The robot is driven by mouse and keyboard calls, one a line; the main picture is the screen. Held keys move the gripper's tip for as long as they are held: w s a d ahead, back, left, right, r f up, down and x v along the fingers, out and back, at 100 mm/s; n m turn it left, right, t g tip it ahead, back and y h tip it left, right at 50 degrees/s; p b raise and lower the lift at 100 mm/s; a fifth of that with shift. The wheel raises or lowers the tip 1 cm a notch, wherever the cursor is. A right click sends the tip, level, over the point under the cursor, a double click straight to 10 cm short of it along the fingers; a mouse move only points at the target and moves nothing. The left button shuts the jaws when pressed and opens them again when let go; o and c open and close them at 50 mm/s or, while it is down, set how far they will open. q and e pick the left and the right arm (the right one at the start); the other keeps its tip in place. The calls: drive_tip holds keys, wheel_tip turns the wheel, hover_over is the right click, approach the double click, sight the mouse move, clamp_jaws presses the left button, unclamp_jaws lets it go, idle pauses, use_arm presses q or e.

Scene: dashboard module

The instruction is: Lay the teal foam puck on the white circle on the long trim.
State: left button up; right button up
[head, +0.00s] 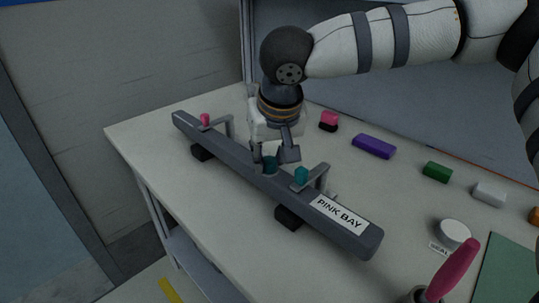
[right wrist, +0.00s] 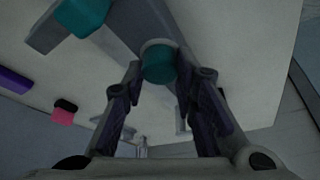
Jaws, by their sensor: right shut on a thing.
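The long trim (head: 235,157) is a dark grey bar lying diagonally across the table, with a "PINK BAY" label near its front end. My right gripper (head: 276,156) points down over the middle of the trim and is shut on the teal foam puck (head: 270,164). In the right wrist view the puck (right wrist: 160,67) sits between the fingertips, at or just above the trim (right wrist: 153,20). A pale rim, probably the white circle (right wrist: 158,43), shows along the puck's edge; the rest is hidden. I cannot tell whether they touch. My left gripper is out of view.
Grey brackets rise from the trim, with a teal block (head: 301,175) and a pink block (head: 205,119) beside them. Purple (head: 374,146), green (head: 437,172) and white (head: 489,194) blocks lie behind. A round white container (head: 453,232) and pink-handled tool (head: 455,268) stand front right.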

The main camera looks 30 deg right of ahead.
drive_tip(key=shift+f, duration=0.2)
clamp_jaws()
drive_tip(key=shift+s+f, duration=0.1)
drive_tip(key=shift+f, duration=0.25)
drive_tip(key=o, duration=1.1)
unclamp_jaws()
drive_tip(key=shift+f, duration=0.3)
drive_tip(key=shift+r, duration=0.3)
drive_tip(key=v, duration=1.3)
drive_tip(key=shift+w+r, duration=0.15)
drive_tip(key=shift+w, duration=0.25)
